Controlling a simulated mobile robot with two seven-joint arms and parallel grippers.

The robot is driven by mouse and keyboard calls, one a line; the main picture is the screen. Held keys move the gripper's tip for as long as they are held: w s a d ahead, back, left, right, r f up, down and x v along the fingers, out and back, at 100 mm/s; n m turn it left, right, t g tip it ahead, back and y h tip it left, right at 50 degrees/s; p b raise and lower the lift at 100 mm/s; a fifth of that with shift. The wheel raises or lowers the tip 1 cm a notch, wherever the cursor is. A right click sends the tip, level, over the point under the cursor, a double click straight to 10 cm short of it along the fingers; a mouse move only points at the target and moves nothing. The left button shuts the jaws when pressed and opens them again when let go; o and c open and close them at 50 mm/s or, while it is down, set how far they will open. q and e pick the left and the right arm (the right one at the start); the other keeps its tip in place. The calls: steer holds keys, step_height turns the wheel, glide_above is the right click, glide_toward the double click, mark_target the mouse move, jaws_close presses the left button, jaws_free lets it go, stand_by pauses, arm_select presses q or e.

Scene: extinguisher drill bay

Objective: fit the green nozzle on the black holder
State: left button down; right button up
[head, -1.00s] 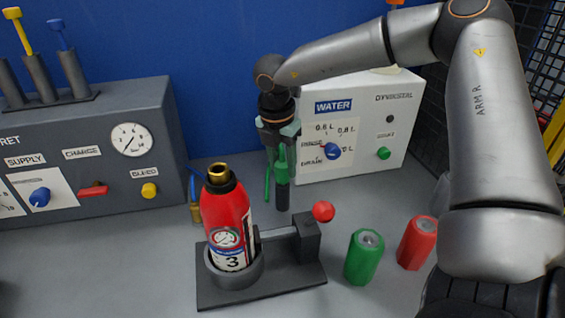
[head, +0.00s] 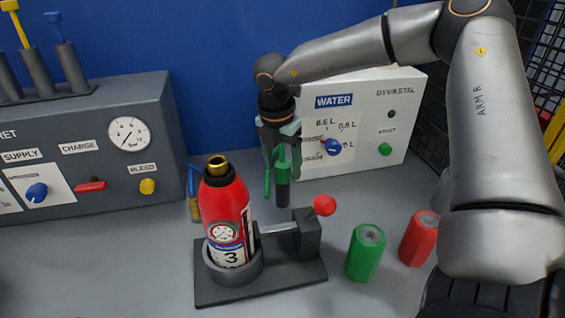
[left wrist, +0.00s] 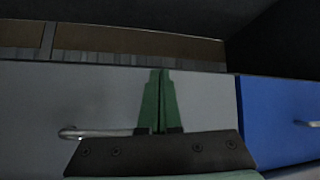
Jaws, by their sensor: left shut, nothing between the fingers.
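The green nozzle (head: 281,159) is upright at the back of the bench, left of the WATER box. A thin green strip (head: 267,184) hangs at its left. Directly below the green part is a short black cylinder (head: 283,195), which looks like the black holder. The green seems to meet its top, but how far it is seated cannot be told. My right gripper (head: 281,152) points down from above, its pale green fingers apart on either side of the nozzle. My left gripper (left wrist: 161,75) is shut and empty in the left wrist view, before grey and blue drawer fronts.
The red extinguisher (head: 225,215) stands in a dark clamp base (head: 275,285) in front of the nozzle. A green can (head: 365,255) and a red can (head: 418,240) stand at right. A gauge panel (head: 95,160) is at left, the WATER box (head: 400,130) behind.

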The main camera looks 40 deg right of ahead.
step_height(320, 180, up, 12)
steer(key=a, duration=0.2)
steer(key=shift+s+r, duration=0.25)
steer(key=shift+s, duration=0.05)
steer(key=shift+d+f, duration=0.1)
stand_by(0.9)
